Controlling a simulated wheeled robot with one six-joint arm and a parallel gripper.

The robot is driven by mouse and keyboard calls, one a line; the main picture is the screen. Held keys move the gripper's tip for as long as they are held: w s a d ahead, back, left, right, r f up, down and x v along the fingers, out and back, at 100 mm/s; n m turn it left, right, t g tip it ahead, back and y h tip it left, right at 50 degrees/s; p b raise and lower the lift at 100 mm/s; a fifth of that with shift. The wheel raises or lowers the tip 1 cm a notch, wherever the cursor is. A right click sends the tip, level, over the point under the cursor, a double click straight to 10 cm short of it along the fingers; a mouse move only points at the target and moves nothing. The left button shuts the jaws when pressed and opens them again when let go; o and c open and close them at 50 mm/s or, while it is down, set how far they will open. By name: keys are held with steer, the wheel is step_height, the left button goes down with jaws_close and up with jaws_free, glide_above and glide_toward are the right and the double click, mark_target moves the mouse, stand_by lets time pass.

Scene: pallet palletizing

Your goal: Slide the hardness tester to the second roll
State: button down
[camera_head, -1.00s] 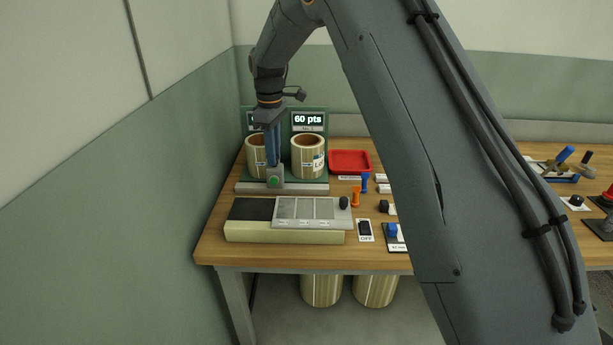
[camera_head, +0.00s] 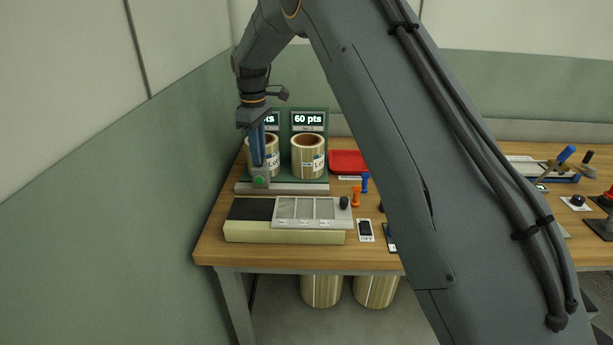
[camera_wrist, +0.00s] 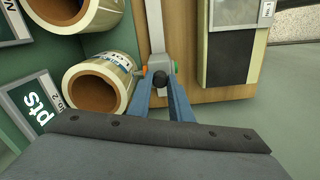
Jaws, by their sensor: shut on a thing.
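The hardness tester is a small grey block with a green button (camera_head: 260,180) on a pale rail (camera_head: 300,188) in front of two rolls. My gripper (camera_head: 259,164) points down and is shut on the tester's upper part. In the wrist view its fingers (camera_wrist: 160,84) close around a black round knob. The tester stands in front of the right part of the left roll (camera_head: 250,160), which the fingers partly cover. The right roll (camera_head: 308,160) stands beside it, under a screen reading "60 pts" (camera_head: 307,119). The roll by the "No. 2" screen also shows in the wrist view (camera_wrist: 121,78).
A cream device with a grey panel (camera_head: 310,212) lies in front of the rail. A red tray (camera_head: 348,160) and orange and blue tools (camera_head: 356,196) are to the right. A wall closes the left side. More rolls (camera_head: 321,290) stand below the table.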

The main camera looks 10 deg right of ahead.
steer(key=shift+w+a, duration=0.15)
steer(key=shift+a, duration=0.35)
stand_by(0.6)
steer(key=c, duration=1.5)
jaws_free()
steer(key=shift+c, duration=0.2)
